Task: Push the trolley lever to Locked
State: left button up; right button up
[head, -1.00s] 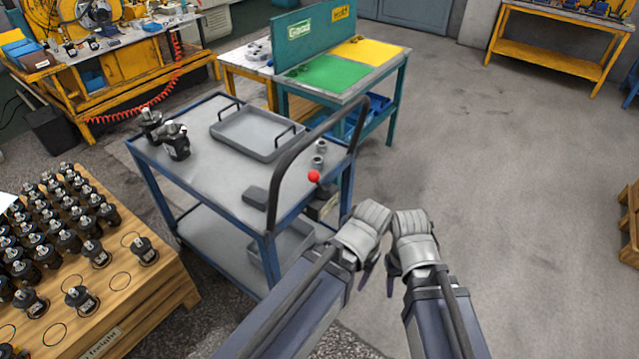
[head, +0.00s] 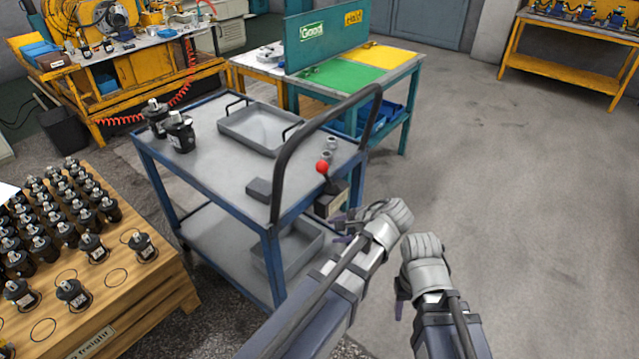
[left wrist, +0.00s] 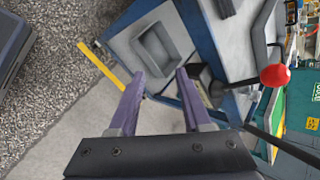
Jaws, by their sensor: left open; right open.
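The blue-framed trolley (head: 205,200) stands at the centre of the head view. Its lever has a red ball knob (head: 322,167) on a dark stem, above a small box (head: 330,204) at the trolley's near right corner. The knob also shows in the left wrist view (left wrist: 275,75), to the right of the fingers. My left gripper (head: 340,228) is open beside the box, lower than the knob and apart from it. Its spread purple fingers (left wrist: 160,85) have nothing between them. My right gripper (head: 400,302) is open and empty, farther right over the floor.
A black handle bar (head: 283,160) arches over the trolley's near end. The trolley top holds a grey tray (head: 232,124), two black motors (head: 180,132) and a dark block (head: 258,190). A wooden stand (head: 140,290) with motors is at left. The floor at right is clear.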

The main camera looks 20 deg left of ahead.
aim_at(327, 176)
pick_arm(q)
jog(key=w+a+m+t+y+b, duration=0.1)
jog(key=w+m+t+y+b, duration=0.1)
jog(key=w, duration=0.3)
jog(key=w+a+r+m+t+y+b, duration=0.1)
jog(key=w+a+m+t+y+b, duration=0.1)
jog(key=w+m+y+b, duration=0.1)
jog(key=w+a+r+m+t+y+b, duration=0.1)
jog(key=w+a+m+t+y+b, duration=0.1)
jog(key=w+m+b, duration=0.2)
jog(key=shift+w+r+m+b, duration=0.2)
jog(key=shift+w+m+b, duration=0.2)
jog(key=shift+w+b, duration=1.05)
jog(key=shift+w+a+r, duration=0.15)
jog(key=shift+w, duration=0.05)
jog(key=x, duration=0.7)
jog(key=shift+a, duration=0.2)
pick_arm(e)
notch_tip(327, 176, down, 14)
jog(key=a, duration=0.1)
jog(key=shift+w+r, duration=0.2)
jog(key=shift+w, duration=0.15)
pick_arm(q)
grip_shut()
